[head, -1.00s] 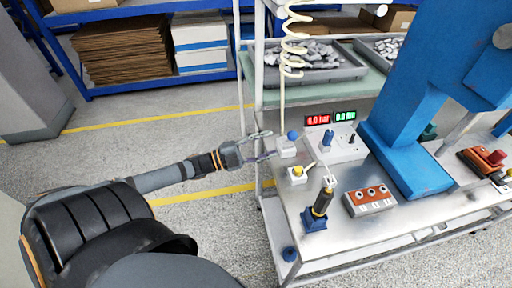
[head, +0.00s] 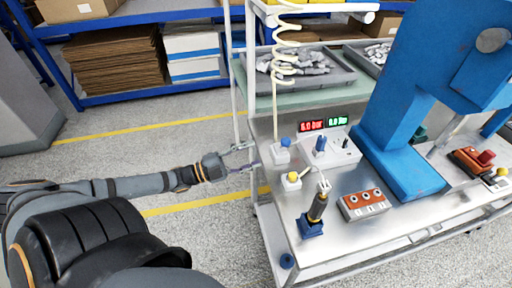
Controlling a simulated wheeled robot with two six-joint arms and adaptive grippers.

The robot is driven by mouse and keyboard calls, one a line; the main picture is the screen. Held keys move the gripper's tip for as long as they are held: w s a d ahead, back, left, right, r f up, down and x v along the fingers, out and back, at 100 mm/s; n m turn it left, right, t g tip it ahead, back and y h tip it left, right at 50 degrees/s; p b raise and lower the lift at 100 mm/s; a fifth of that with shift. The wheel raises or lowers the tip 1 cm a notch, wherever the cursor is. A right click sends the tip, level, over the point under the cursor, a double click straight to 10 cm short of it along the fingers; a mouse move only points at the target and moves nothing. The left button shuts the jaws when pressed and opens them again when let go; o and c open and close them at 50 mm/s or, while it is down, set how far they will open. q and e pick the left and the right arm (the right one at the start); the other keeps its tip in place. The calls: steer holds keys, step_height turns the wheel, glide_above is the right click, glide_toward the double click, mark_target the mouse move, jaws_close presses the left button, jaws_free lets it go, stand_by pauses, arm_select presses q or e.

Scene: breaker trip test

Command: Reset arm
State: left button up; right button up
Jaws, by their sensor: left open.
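My left gripper (head: 244,158) is open and empty. It is off the left edge of the metal bench (head: 285,215), pointing towards a small white box with a blue knob (head: 286,142), with a gap between them. My left arm comes in from the lower left. My right gripper is not in view. A white panel box (head: 330,150) with a blue selector and a black switch sits behind, under a red and a green display (head: 322,122). A white box with a yellow button (head: 291,180) stands nearer the front.
A tool in a blue holder (head: 313,218) and an orange block with several round sockets (head: 363,203) stand at the front. A large blue press frame (head: 400,150) blocks the right side. A coiled hose (head: 287,50) hangs above. The floor left of the bench is clear.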

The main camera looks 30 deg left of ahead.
arm_select(q)
steer(key=a+f+n+y, duration=0.9)
steer(key=a+f, duration=0.5)
steer(key=f, duration=0.4)
steer(key=s+a+f+n+g+y, duration=0.2)
steer(key=s+f, duration=0.2)
steer(key=f, duration=0.3)
steer(key=s+a+f+n+g+y, duration=0.2)
steer(key=s+f, duration=0.2)
steer(key=f, duration=0.2)
steer(key=s+d+f+n+g+y, duration=0.1)
steer(key=s+d+f+n+g, duration=0.15)
steer(key=s+f, duration=0.5)
steer(key=s+d+f+n+g, duration=0.2)
steer(key=s+d+f+g, duration=0.15)
steer(key=s+f, duration=0.4)
steer(key=s+d+f+n+g, duration=0.1)
steer(key=s+d+f+g, duration=0.1)
steer(key=s+d+f, duration=0.3)
steer(key=s+d+f+n+g+h, duration=0.1)
steer(key=s+d+f, duration=0.3)
steer(key=d, duration=0.5)
steer(key=s+g, duration=0.1)
steer(key=s, duration=0.1)
steer(key=shift+s+d+f, duration=0.15)
steer(key=shift+s+f, duration=0.2)
steer(key=shift+s, duration=0.05)
steer(key=shift+w, duration=0.1)
